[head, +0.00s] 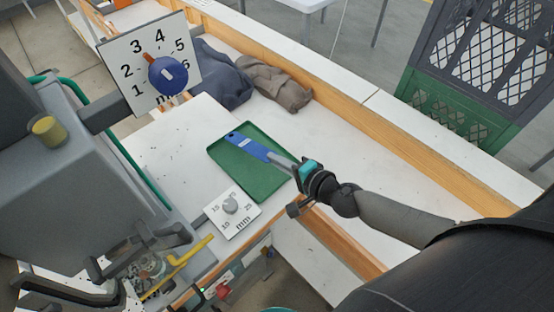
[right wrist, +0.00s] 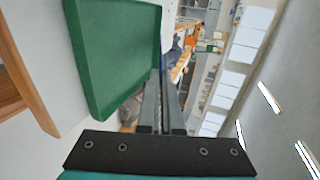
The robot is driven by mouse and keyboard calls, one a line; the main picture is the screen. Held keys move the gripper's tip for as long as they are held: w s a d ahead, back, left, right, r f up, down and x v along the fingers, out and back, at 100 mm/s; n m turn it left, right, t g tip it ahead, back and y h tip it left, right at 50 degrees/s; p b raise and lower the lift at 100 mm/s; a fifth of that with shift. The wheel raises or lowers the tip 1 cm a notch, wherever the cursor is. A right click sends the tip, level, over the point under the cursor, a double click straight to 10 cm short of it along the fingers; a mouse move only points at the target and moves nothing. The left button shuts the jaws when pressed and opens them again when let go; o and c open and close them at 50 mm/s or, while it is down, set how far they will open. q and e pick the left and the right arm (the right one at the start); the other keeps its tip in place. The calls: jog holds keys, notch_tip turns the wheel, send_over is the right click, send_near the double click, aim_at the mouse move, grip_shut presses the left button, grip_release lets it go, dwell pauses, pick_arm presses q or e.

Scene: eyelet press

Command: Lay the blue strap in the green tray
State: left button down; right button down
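The green tray (head: 257,183) lies on the white bench top, and its underside or floor fills the upper left of the right wrist view (right wrist: 115,45). The blue strap (head: 249,146) stretches over the tray's far part, with a pale mark near its far end. I cannot tell whether it touches the tray floor. My right gripper (head: 282,161) is at the tray's right edge, its fingers shut on the strap's near end. In the right wrist view the fingers (right wrist: 161,100) are close together and the strap is barely seen, edge-on. My left gripper is not in view.
The grey press (head: 60,190) stands at left, with a numbered dial plate (head: 150,65) and a blue knob (head: 167,75). A smaller mm dial (head: 231,211) sits just in front of the tray. Dark cloths (head: 222,75) lie behind. A green crate (head: 465,100) is at right.

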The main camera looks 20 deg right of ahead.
jog(key=shift+f, duration=0.45)
jog(key=c, duration=1.5)
grip_release()
jog(key=shift+c, duration=0.2)
jog(key=o, duration=0.5)
jog(key=shift+o, duration=0.2)
jog(key=shift+s, duration=0.1)
jog(key=shift+v, duration=2.95)
